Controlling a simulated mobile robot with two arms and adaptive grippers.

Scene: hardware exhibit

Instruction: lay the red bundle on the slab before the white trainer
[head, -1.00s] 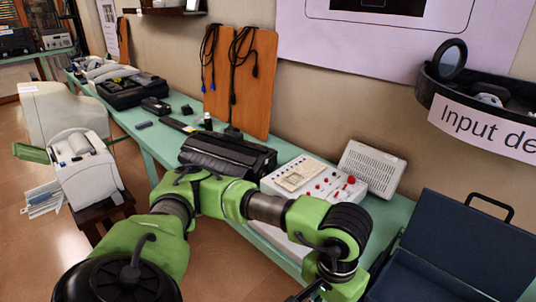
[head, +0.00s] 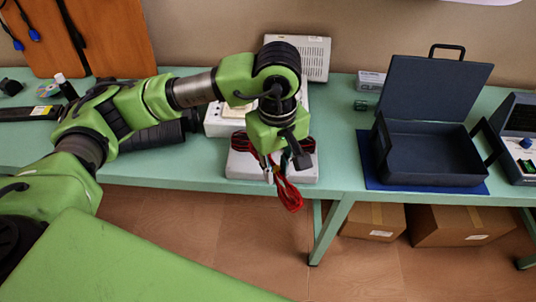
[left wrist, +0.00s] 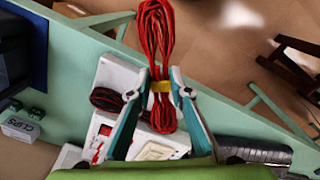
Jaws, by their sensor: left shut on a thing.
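My left gripper (head: 283,168) is shut on the red bundle (head: 290,196), a looped red cable that hangs below the fingers past the table's front edge. The left wrist view shows the bundle (left wrist: 157,35) pinched at its yellow band between the fingers (left wrist: 160,86). The pale slab (head: 240,166) lies at the table edge behind the bundle; it also shows in the left wrist view (left wrist: 117,73). A dark red and black coil (left wrist: 106,99) lies on it. The white trainer (head: 216,122) stands behind the slab, partly hidden by my arm. My right gripper is out of view.
An open dark case (head: 430,150) stands on a blue mat (head: 378,176) to the right. A small clips box (head: 371,80) and a grey speaker-like box (head: 310,58) are at the back. Table (head: 340,140) is bare between slab and case. Cardboard boxes (head: 460,226) sit below.

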